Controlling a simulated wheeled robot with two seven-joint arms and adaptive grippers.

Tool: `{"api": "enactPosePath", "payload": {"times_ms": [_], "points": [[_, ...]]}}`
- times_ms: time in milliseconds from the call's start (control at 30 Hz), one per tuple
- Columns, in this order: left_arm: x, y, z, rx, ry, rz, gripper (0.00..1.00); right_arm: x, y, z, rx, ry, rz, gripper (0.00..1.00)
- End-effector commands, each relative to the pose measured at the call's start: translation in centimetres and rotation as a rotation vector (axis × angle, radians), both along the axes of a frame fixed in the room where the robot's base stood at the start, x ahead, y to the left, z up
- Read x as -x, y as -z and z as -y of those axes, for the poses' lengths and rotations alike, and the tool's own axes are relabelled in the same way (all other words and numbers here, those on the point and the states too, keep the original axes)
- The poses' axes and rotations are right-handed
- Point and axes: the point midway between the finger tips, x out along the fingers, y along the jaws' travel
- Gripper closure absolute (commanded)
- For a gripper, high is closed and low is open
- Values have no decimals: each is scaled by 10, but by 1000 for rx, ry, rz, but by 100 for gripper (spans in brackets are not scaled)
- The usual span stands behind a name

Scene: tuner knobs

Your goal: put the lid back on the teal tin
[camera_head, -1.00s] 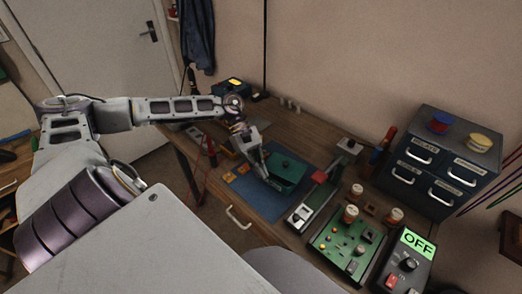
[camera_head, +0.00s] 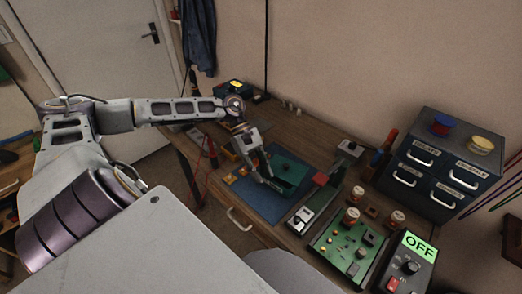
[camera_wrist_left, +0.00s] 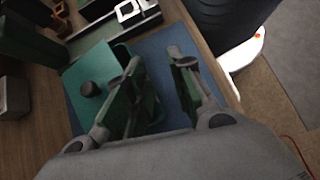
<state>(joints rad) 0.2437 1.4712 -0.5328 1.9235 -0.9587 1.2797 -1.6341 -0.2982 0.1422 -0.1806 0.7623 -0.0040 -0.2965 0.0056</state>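The teal tin (camera_head: 289,184) stands on a blue mat (camera_head: 258,204). Its flat teal lid (camera_head: 294,165) shows above it, with a dark round knob visible in the left wrist view (camera_wrist_left: 90,88). The lid looks offset from the tin, and I cannot tell whether it rests on the rim. My left gripper (camera_head: 271,182) is low at the tin's near left side. In the left wrist view, its fingers (camera_wrist_left: 155,75) are apart, with dark green between and around them. The fingers partly hide the tin. My right gripper is not in view.
A grey slide device with a red block (camera_head: 320,177) lies right of the mat. A green circuit board (camera_head: 345,245), an OFF display box (camera_head: 408,265) and a drawer cabinet (camera_head: 437,165) stand farther right.

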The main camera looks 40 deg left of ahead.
Motion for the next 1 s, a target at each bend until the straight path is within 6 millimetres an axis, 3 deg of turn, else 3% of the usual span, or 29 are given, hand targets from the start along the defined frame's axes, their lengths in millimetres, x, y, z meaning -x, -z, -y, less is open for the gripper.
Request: {"api": "enactPosePath", "payload": {"times_ms": [267,1000], "points": [[-3,-12,-12,-3,-1,0,77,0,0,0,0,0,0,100],[-19,-80,-78,0,-1,2,77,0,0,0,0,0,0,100]]}}
